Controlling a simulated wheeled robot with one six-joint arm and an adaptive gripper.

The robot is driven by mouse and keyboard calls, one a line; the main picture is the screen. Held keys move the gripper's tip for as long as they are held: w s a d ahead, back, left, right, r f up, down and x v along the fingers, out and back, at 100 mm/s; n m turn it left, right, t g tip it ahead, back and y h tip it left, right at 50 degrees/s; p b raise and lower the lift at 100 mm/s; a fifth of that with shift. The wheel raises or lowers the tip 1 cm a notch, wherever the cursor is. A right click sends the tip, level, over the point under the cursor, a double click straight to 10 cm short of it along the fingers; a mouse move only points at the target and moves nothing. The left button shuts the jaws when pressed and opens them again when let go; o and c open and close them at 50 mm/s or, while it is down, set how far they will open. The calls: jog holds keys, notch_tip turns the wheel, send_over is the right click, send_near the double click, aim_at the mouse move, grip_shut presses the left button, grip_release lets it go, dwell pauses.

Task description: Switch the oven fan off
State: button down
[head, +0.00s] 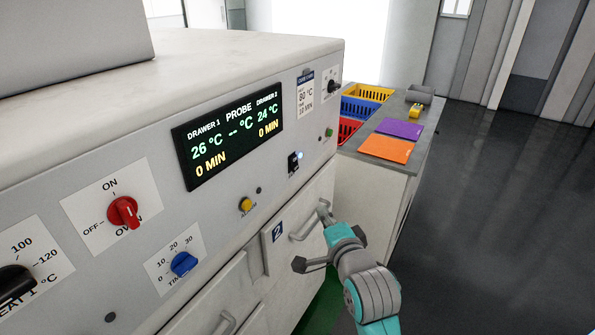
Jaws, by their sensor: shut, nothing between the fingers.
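The oven's front panel (150,262) fills the left and middle of the head view. A small black switch (293,163) with a lit blue light (300,155) is on the panel right of the display; I cannot read a fan label there. A red knob (123,212) sits on a white plate marked ON, OFF and OVEN; its exact setting is unclear. My gripper (324,212) is shut and empty, in front of the drawer marked 2, below and right of the black switch. Its tip appears close to the drawer handle (305,226); contact cannot be told.
The display (228,137) is lit. A yellow button (246,205), blue timer knob (184,263) and green button (329,132) are also on the panel. A side counter (402,170) holds purple and orange sheets. Dark floor is clear at right.

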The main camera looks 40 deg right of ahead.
aim_at(295, 163)
jog(key=r, duration=0.1)
jog(key=w+d+r+m, duration=0.2)
jog(key=r, duration=0.1)
jog(key=shift+d+r+h, duration=0.1)
jog(key=shift+d+h, duration=0.1)
jog(key=shift+h, duration=0.1)
jog(key=w+a+x, duration=0.1)
jog(key=a+x, duration=0.1)
jog(key=x, duration=1)
jog(key=shift+w+a+f, duration=0.15)
jog(key=shift+w+f, duration=0.1)
jog(key=shift+w, duration=0.15)
